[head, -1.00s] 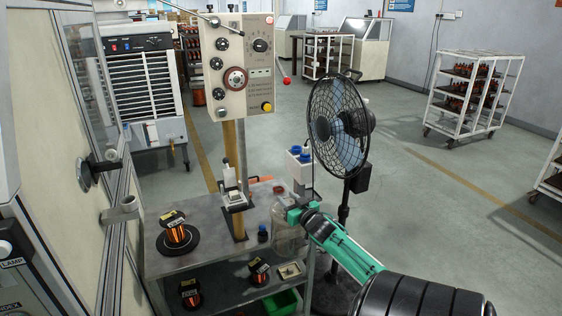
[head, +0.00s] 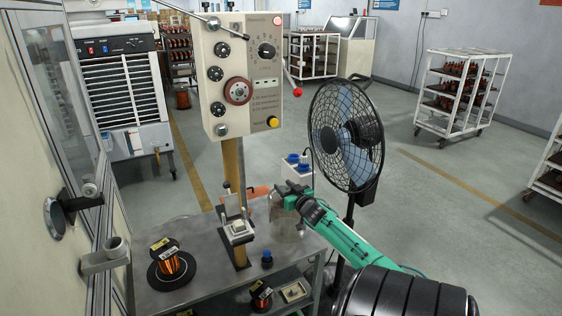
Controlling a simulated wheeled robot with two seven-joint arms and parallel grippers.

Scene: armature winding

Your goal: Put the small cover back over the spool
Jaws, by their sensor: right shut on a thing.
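The clear see-through small cover (head: 287,229) hangs under my right gripper (head: 280,197), which is shut on its top. It is over the right end of the grey table and seems raised a little above it. The spool of copper wire (head: 168,264) stands upright and uncovered on a black round base (head: 190,277) at the table's left side. The cover is to the right of the spool and well apart from it. The fingertips are small and partly hidden by the gripper. My left gripper is not in view.
Between spool and cover, a yellow post (head: 232,172) carries the control box (head: 240,75) and a small clamp (head: 238,230). The fan (head: 345,135) is close behind my right arm. Another spool (head: 260,295) is on the lower shelf.

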